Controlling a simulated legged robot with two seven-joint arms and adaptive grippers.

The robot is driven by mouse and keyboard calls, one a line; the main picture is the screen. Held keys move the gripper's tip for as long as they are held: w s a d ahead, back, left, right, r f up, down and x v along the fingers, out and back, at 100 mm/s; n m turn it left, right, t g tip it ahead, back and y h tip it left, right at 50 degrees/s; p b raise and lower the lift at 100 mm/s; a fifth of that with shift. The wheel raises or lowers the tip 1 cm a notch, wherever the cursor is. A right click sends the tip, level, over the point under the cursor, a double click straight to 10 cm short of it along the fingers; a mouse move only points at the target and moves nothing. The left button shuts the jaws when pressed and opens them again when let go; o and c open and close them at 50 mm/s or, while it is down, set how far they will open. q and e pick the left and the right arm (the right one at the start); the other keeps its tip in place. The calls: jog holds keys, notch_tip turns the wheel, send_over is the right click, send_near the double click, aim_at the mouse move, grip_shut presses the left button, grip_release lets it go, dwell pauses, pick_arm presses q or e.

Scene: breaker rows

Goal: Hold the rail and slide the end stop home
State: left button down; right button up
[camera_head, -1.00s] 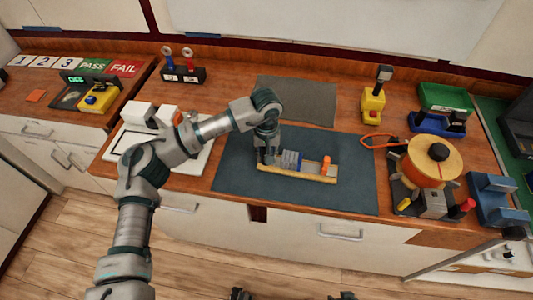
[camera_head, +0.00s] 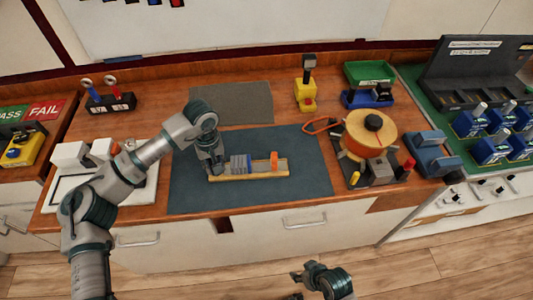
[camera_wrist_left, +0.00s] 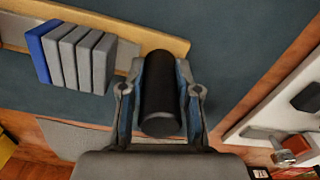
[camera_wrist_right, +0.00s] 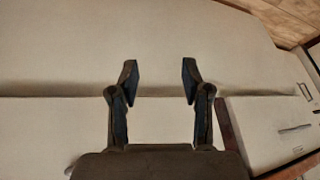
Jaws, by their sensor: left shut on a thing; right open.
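The rail (camera_head: 225,178) is a pale wooden strip lying on the dark blue mat. Several grey breakers (camera_head: 237,165) and a blue one (camera_head: 250,163) stand on it; they also show in the left wrist view (camera_wrist_left: 82,58). The orange end stop (camera_head: 274,161) stands upright on the rail, right of the blue breaker with a gap between. My left gripper (camera_head: 217,168) is at the rail's left end, its fingers shut on a black cylindrical grip (camera_wrist_left: 160,90). My right gripper (camera_wrist_right: 159,78) is open and empty, low in front of the bench's white drawers.
The mat (camera_head: 305,190) has free room around the rail. An orange spool (camera_head: 368,135) on a dark base stands to the right, its orange loop reaching towards the mat. A blue stand (camera_head: 432,155) and blue devices on a green mat are further right. A white tray (camera_head: 140,190) lies left.

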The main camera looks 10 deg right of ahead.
jog(key=w+a+r+n+g+y, duration=0.1)
jog(key=w+a+r+n+y, duration=0.35)
jog(key=a+r, duration=0.3)
jog(key=w+a+r+n+g+y, duration=0.1)
jog(key=w+a+r+n+y, duration=0.25)
jog(key=a+r+n, duration=0.45)
jog(key=w+a+r+n+y, duration=0.1)
jog(key=w+a+r+y, duration=0.15)
jog(key=r, duration=0.65)
jog(key=w+a+r+n+y, duration=0.1)
jog(key=w+r, duration=0.3)
jog(key=r, duration=0.5)
jog(key=m+g+h, duration=0.1)
jog(key=g+h, duration=0.1)
jog(key=h, duration=0.8)
send_near(275, 154)
jog(key=x, duration=1)
jog(key=shift+w+a+f, duration=0.1)
jog(key=shift+f, duration=0.05)
jog(key=shift+c, duration=0.3)
